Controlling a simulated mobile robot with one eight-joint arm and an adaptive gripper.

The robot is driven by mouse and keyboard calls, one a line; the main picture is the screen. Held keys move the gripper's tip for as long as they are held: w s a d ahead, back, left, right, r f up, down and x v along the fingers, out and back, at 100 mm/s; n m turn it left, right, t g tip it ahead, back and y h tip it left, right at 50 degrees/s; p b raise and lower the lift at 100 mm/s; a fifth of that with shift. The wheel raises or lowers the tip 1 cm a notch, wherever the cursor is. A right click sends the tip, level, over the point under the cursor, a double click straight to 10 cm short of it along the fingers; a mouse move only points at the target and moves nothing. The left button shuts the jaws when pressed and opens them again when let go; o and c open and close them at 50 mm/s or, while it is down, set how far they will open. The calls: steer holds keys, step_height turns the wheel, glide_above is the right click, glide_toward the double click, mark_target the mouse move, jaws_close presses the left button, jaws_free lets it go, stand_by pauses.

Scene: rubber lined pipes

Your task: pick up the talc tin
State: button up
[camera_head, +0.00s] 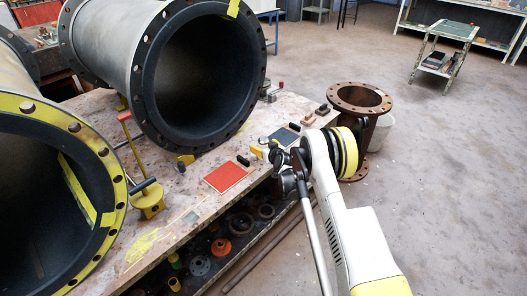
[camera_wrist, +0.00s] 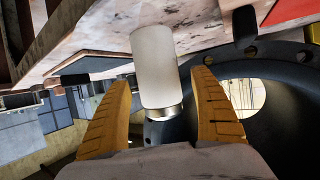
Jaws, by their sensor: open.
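A plain white cylinder with a silver band at one end, which I take as the talc tin (camera_wrist: 155,65), shows in the wrist view. It lies between the two yellow fingers of my gripper (camera_wrist: 162,80), with a visible gap on each side. The fingers are apart and do not appear to touch it. In the head view my gripper (camera_head: 272,146) is over the right part of the workbench, and I cannot clearly make out the tin there.
Big black-lined pipes (camera_head: 120,45) stand on the workbench (camera_head: 185,205) to the left. A red pad (camera_head: 225,177) and small dark blocks lie near my gripper. A rusty flanged pipe (camera_head: 360,98) stands to the right beside a pale bucket (camera_head: 382,130).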

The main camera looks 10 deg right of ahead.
steer(key=c, duration=1.4)
steer(key=shift+c, duration=0.2)
steer(key=shift+r, duration=0.1)
